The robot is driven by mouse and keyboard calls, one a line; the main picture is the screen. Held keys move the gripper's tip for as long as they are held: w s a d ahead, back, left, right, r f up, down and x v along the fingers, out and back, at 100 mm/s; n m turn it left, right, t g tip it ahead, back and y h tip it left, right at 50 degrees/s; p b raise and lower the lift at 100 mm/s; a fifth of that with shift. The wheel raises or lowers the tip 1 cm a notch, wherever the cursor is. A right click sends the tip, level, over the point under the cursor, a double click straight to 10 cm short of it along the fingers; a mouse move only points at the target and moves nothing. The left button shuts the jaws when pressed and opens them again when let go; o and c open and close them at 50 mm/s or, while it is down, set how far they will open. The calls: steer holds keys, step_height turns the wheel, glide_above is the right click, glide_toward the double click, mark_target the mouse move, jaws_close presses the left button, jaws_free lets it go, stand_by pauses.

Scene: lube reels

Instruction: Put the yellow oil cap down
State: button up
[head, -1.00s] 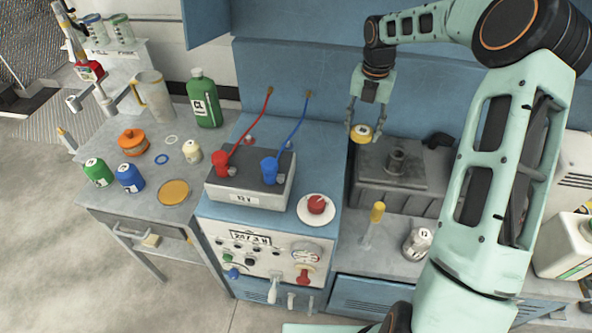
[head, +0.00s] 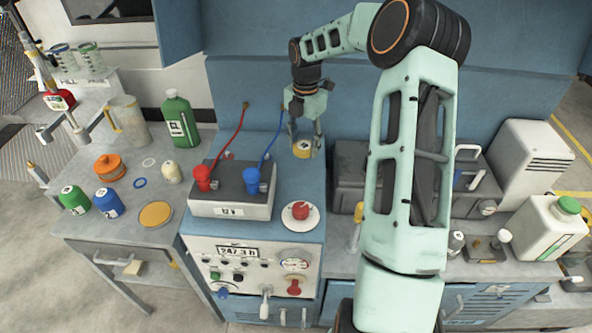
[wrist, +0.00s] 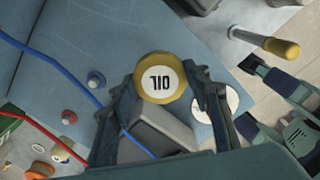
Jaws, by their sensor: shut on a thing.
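The yellow oil cap (head: 303,149) has a white top with dark lettering. It also shows in the wrist view (wrist: 160,78), between my two fingers. My gripper (head: 304,143) is shut on the cap, with a finger on each side of it. In the head view the gripper hangs at the right of the blue bench top (head: 290,180), beside the blue cable. I cannot tell how high the cap is above the surface.
A grey box with a red and a blue plug (head: 230,208) stands left of my gripper. A red knob on a white disc (head: 300,212) lies in front. A yellow-handled tool (head: 357,212) stands to the right. The left table (head: 85,236) holds bottles, jars and a jug.

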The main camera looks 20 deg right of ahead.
mark_target(304, 145)
step_height(304, 145, down, 8)
steer(key=shift+f+p, duration=0.1)
steer(key=shift+p, duration=0.35)
steer(key=o, duration=1.1)
steer(key=shift+f, duration=0.15)
steer(key=shift+o, duration=0.2)
step_height(304, 145, up, 12)
steer(key=shift+r+b, duration=0.2)
steer(key=shift+b, duration=0.35)
steer(key=shift+d, duration=0.1)
